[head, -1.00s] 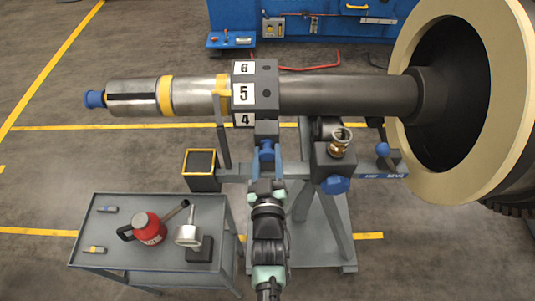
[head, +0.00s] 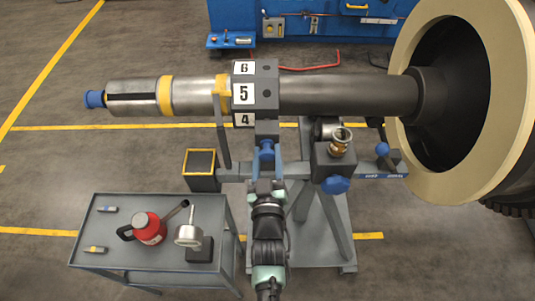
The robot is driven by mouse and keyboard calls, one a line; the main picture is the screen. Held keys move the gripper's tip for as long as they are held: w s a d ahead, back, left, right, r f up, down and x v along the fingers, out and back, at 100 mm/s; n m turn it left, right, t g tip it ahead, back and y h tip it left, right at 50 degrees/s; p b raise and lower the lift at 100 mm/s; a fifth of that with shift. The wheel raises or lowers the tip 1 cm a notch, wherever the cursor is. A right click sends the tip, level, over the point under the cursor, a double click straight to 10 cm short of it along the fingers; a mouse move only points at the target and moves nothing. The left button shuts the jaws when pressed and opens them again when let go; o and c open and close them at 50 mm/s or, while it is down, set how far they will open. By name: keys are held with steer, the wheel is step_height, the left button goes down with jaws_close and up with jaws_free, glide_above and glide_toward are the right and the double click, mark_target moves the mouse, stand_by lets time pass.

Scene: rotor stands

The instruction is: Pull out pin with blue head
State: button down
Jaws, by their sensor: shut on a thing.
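The blue head of the pin (head: 267,147) shows just below the dark numbered collar (head: 266,85) on the shaft. The pin's shank is hidden. My gripper (head: 267,158) reaches up from the bottom of the head view and is shut on the blue head. The fingertips are small and partly blend with the blue head. I cannot tell how far the pin sits in the block below the collar.
A stand (head: 322,215) with a blue knob (head: 335,185), a brass fitting (head: 340,142) and a blue-tipped lever (head: 382,149) is close on the right. A cart (head: 120,268) with a red can (head: 149,229) is at left. A large ring (head: 500,110) stands right.

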mark_target(268, 159)
steer(key=shift+s, duration=0.1)
steer(key=s+p, duration=0.1)
steer(key=s, duration=0.2)
steer(key=shift+s+p, duration=0.2)
steer(key=shift+p, duration=0.2)
steer(key=shift+w+f, duration=0.1)
steer(key=shift+c, duration=1.8)
jaws_free()
steer(key=shift+s, duration=0.2)
steer(key=shift+w, duration=0.1)
steer(key=s+b, duration=0.2)
steer(key=s, duration=1.1)
